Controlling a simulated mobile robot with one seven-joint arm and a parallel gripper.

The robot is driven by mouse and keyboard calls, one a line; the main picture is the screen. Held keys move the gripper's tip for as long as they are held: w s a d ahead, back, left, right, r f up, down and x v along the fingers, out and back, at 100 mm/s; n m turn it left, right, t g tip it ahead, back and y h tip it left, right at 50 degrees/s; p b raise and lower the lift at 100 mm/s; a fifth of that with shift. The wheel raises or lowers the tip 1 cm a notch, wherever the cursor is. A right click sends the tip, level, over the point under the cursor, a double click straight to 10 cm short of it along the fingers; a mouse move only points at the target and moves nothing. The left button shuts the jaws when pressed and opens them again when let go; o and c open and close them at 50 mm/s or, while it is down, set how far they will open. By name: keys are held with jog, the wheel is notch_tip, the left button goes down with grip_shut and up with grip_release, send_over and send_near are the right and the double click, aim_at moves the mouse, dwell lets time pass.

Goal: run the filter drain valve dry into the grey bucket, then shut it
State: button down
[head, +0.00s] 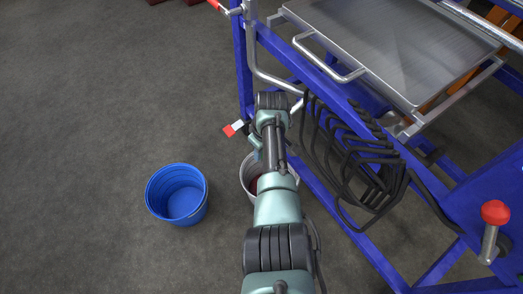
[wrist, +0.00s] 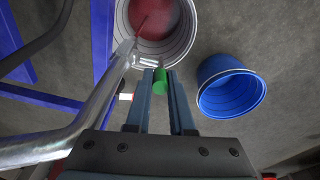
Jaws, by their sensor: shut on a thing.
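The grey bucket (wrist: 187,40) stands on the floor in the wrist view, with dark red liquid inside. It also shows in the head view (head: 246,176), partly hidden by my arm. A bare metal pipe (wrist: 95,112) ends over the bucket's near left rim, and a thin dark red stream runs from that end into the bucket. My gripper (wrist: 161,75) is shut on a small green grip (wrist: 160,84) beside the pipe end, probably the drain valve's handle. How this grip joins the valve is hidden. In the head view my arm covers the valve.
A blue bucket (head: 178,194) stands empty left of the grey one. A small red and white handle (head: 232,128) sticks out by the blue frame (head: 243,65). Black hoses (head: 350,150) hang on the frame at right. Floor at left is clear.

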jog(key=shift+w+a+r, duration=0.1)
jog(key=shift+w+r, duration=0.1)
jog(key=c, duration=1)
grip_release()
jog(key=shift+c, duration=0.2)
jog(key=shift+o, duration=1.3)
jog(key=shift+s, duration=0.1)
jog(key=shift+f, duration=0.1)
notch_tip(320, 180, up, 13)
jog(key=s+d+p, duration=0.1)
jog(key=p, duration=0.8)
jog(key=shift+s+d, duration=0.2)
jog(key=shift+s, duration=0.2)
jog(key=shift+f, duration=0.1)
